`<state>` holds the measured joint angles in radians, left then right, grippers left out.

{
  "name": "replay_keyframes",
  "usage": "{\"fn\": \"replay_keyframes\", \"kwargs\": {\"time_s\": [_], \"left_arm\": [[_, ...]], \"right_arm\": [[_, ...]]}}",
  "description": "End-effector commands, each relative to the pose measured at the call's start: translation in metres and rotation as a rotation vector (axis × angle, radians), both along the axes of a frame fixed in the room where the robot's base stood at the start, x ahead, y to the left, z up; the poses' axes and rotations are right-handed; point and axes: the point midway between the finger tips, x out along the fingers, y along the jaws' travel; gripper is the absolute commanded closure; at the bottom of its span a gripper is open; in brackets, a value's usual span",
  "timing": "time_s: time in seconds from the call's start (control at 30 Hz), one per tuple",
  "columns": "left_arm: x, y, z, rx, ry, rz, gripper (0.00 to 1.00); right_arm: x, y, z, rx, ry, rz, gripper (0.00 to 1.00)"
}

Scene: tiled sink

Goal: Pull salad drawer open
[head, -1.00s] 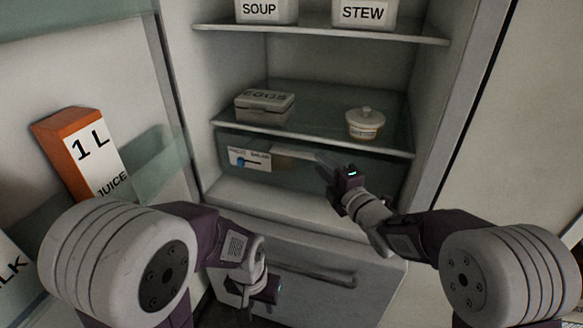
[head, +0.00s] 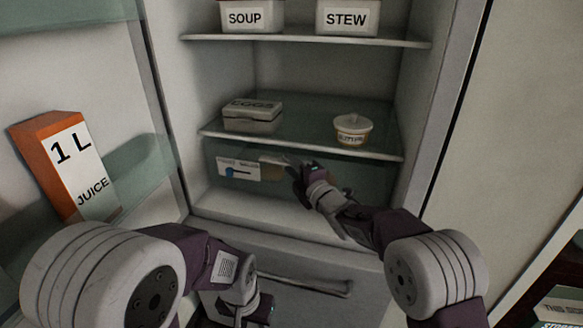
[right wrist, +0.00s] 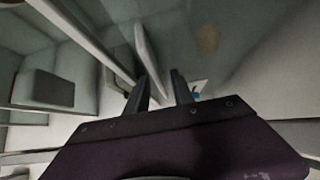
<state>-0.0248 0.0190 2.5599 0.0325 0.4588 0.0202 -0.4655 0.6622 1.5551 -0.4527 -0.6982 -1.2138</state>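The salad drawer (head: 222,170) sits under the lower glass shelf of the fridge, its front close below the shelf edge. A white label strip (head: 238,170) with a blue slider is on its front. A pale handle bar (head: 272,160) runs along the top of the front. My right gripper (head: 290,168) is at the bar's right part and hides some of it. In the right wrist view its two fingers (right wrist: 160,92) are apart, with a pale bar (right wrist: 148,55) reaching between them; contact cannot be told. My left gripper (head: 248,308) hangs low at the front, its fingers unclear.
An egg box (head: 252,115) and a butter tub (head: 352,130) stand on the shelf above. Soup (head: 250,17) and stew (head: 346,18) containers are higher up. The juice carton (head: 70,165) is in the door at left. A lower drawer handle (head: 310,285) lies below.

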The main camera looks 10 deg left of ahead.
Motion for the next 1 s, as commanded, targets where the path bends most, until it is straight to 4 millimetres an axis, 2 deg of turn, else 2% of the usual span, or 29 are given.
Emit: {"fn": "replay_keyframes", "kwargs": {"time_s": [0.17,0.3,1.0], "left_arm": [[0.0000,0.0000,0.0001,0.000,0.000,0.000,0.64],[0.0000,0.0000,0.0001,0.000,0.000,0.000,0.64],[0.0000,0.0000,0.0000,0.000,0.000,0.000,0.64]], "right_arm": [[-0.0001,0.0002,0.0003,0.000,0.000,0.000,0.71],[-0.0001,0.0001,0.0003,0.000,0.000,0.000,1.00],[-0.0002,-0.0001,-0.0002,-0.001,0.001,0.000,1.00]]}}
